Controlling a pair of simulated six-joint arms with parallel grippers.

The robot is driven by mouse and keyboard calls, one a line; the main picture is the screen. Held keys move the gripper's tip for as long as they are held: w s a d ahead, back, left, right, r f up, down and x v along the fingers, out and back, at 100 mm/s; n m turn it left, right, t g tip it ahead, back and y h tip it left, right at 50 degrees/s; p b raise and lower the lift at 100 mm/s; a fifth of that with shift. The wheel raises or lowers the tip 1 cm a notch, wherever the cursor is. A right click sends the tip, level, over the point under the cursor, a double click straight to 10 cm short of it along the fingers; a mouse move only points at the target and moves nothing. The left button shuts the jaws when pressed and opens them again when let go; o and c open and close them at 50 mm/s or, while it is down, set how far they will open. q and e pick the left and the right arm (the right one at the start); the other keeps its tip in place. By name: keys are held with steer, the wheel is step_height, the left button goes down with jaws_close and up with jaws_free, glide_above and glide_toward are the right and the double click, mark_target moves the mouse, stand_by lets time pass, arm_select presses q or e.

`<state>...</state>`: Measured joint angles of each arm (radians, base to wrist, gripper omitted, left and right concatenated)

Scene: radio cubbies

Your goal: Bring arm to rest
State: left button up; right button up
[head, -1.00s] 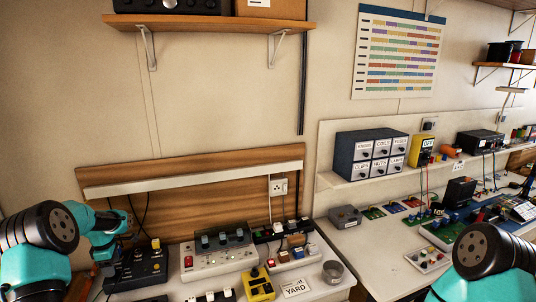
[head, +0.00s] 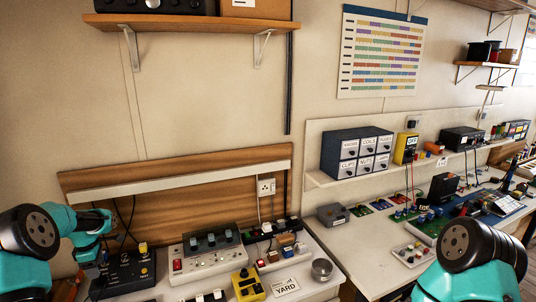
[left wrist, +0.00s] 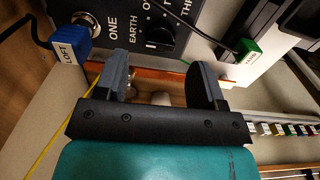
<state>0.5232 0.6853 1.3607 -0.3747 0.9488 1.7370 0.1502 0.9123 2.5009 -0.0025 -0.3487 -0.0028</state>
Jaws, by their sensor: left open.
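My left arm comes in at the lower left of the head view, its teal forearm bent over the left end of the bench. In the left wrist view my left gripper (left wrist: 160,78) is open, with nothing held between its two dark fingers. Beyond the fingers is a dark panel (left wrist: 158,38) lettered ONE and EARTH with a black knob. A blue plug tagged LOFT (left wrist: 75,52) is left of the fingers and a green plug (left wrist: 247,48) is upper right of them. My right arm shows as a teal and black joint at the lower right; its gripper is out of view.
On the bench are a black box (head: 130,272) near my left arm, a grey switch panel (head: 208,260), a yellow switch box (head: 247,284), a YARD card (head: 285,287) and a round tin (head: 321,269). A second bench with drawers (head: 357,153) above it stands right.

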arm_select(q)
step_height(320, 180, up, 12)
step_height(320, 180, down, 17)
steer(key=shift+f, duration=0.1)
steer(key=m, duration=0.4)
steer(key=shift+m, duration=2.7)
